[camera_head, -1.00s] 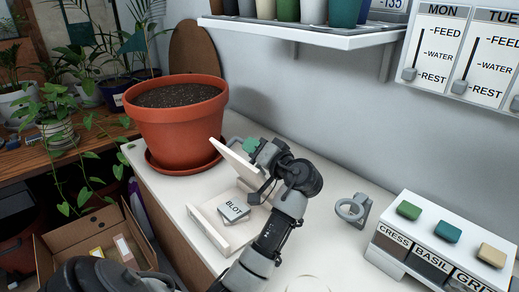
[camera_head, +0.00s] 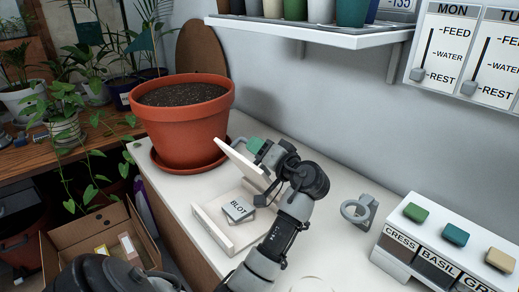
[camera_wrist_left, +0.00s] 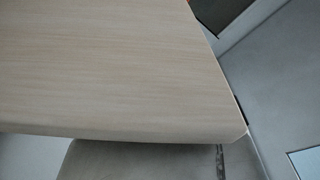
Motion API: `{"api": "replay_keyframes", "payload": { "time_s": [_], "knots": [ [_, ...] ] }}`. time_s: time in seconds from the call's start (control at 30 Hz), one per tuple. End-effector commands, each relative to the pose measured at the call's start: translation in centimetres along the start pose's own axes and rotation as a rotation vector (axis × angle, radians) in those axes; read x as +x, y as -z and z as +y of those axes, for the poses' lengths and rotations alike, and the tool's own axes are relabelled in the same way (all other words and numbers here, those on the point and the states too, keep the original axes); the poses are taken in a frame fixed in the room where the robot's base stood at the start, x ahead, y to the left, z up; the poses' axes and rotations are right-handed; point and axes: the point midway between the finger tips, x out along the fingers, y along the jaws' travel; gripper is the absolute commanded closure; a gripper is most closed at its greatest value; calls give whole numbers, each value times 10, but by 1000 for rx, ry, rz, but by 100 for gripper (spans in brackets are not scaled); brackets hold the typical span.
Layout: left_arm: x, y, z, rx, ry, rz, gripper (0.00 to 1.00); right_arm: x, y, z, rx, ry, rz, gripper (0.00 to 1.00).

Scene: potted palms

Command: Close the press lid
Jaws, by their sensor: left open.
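The press is a pale wooden tray (camera_head: 212,228) on the white counter. Its lid (camera_head: 240,163) stands raised and tilted at the back of the tray. A grey block marked BLOT (camera_head: 238,209) lies inside the tray. My left gripper (camera_head: 257,146), with a green part at its tip, is behind the lid's upper side; it is open, and I cannot tell whether it touches the lid. A pale wood-grained panel (camera_wrist_left: 110,70), apparently the lid, fills much of the left wrist view up close; no fingers show there. My right gripper is not in view.
A large terracotta pot (camera_head: 185,125) on a saucer stands close behind the press at left. A grey ring holder (camera_head: 359,210) and a rack of labelled seed boxes (camera_head: 425,262) are at right. A cardboard box (camera_head: 95,240) sits below the counter's left edge.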

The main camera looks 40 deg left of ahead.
Motion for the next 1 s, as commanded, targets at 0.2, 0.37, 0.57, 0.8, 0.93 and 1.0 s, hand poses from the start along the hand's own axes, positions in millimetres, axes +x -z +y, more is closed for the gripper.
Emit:
{"api": "replay_keyframes", "payload": {
  "time_s": [0.2,0.37,0.57,0.8,0.93,1.0],
  "knots": [
    [-37,-1,3,-2,-6,1,60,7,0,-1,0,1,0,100],
    [-70,0,3,-1,-6,1,60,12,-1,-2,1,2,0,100],
    [-97,0,2,0,-4,0,60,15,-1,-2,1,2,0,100],
    [-106,0,1,0,-2,0,60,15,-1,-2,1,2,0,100],
    [-106,0,1,0,-2,0,60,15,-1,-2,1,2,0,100],
    [-105,1,1,0,-2,-1,69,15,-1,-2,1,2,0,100]
  ]
}}
